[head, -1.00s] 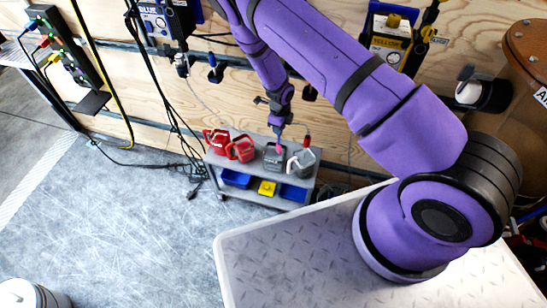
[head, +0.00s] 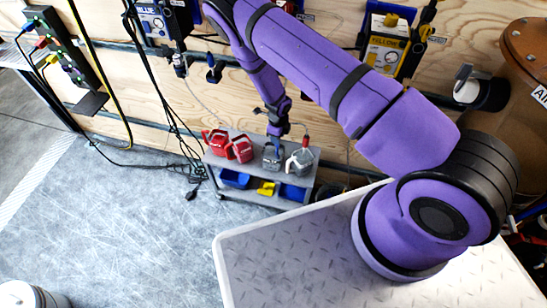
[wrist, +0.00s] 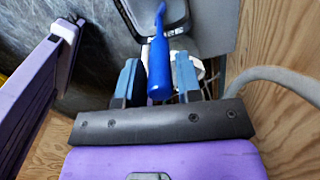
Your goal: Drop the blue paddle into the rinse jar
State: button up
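The blue paddle (wrist: 159,55) lies between the two fingers of my gripper (wrist: 158,80) in the wrist view, its near end close to the finger bases. A dark rim (wrist: 187,14) lies behind the paddle's far end in the wrist view. I cannot tell whether the paddle's tip is inside the container, or which container is the rinse jar.
The grey cart (head: 222,159) also carries red jugs (head: 241,149) and a light grey jug (head: 300,161) with a red-tipped item (head: 306,140) close by. Blue bins (head: 235,179) and a yellow bin (head: 266,188) are on its lower shelf. The wooden wall (head: 320,75) is close behind.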

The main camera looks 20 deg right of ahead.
jog(key=shift+o, duration=1.2)
jog(key=shift+r, duration=0.5)
jog(key=s+r, duration=0.4)
jog(key=s, duration=1.2)
